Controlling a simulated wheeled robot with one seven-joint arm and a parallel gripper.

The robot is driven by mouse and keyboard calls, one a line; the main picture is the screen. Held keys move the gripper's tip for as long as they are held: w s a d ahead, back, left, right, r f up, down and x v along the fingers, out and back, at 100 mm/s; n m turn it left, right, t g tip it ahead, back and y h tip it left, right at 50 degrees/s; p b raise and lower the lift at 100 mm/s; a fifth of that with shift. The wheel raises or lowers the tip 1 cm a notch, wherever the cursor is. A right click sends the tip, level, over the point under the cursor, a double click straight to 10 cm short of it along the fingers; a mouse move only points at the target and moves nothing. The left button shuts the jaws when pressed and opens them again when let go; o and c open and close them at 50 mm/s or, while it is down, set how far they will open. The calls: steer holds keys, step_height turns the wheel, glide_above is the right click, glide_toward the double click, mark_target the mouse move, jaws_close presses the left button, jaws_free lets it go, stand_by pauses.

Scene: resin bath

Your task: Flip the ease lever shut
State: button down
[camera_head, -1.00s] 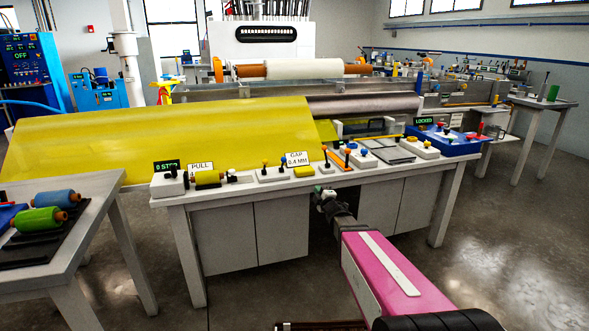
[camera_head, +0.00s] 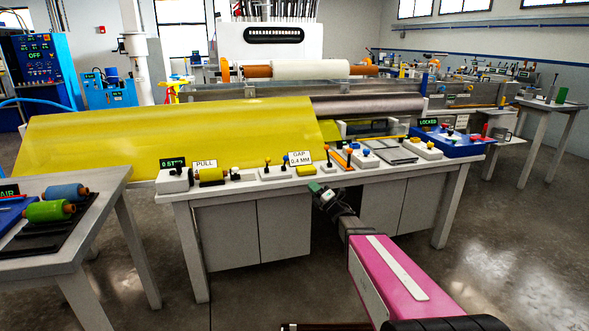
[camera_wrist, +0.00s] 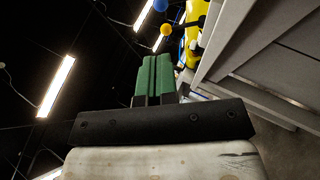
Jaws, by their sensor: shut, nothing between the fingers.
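Several small levers with ball knobs stand along the front of the white bench (camera_head: 240,188). No readable label names the ease lever, so I cannot tell which one it is. One pair has an orange knob (camera_head: 267,161) and a blue knob (camera_head: 285,160). Orange-topped levers (camera_head: 327,150) stand right of the GAP 0.4 MM sign (camera_head: 300,158). My gripper (camera_head: 315,187) is at the bench's front edge, below these levers. In the wrist view its green fingers (camera_wrist: 157,75) are shut and empty.
A yellow sheet (camera_head: 170,135) slopes behind the controls. A 0 STOP display (camera_head: 172,163) and a PULL sign (camera_head: 205,164) stand at left, a LOCKED display (camera_head: 428,122) at right. A side table (camera_head: 95,220) with rolls stands at left. Floor shows in front.

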steer(key=x, duration=1.4)
steer(key=shift+w, duration=0.1)
steer(key=shift+w+r+m+h, duration=0.3)
steer(key=shift+r+m+h, duration=0.3)
steer(key=shift+h, duration=0.2)
steer(key=w+r, duration=0.1)
steer(key=w+a+r+m+g+h, duration=0.1)
steer(key=w, duration=0.1)
steer(key=w+a, duration=0.1)
steer(key=w, duration=0.5)
steer(key=shift+w+a+r, duration=0.2)
steer(key=shift+a+r, duration=0.05)
steer(key=shift+a, duration=0.15)
stand_by(0.3)
stand_by(0.3)
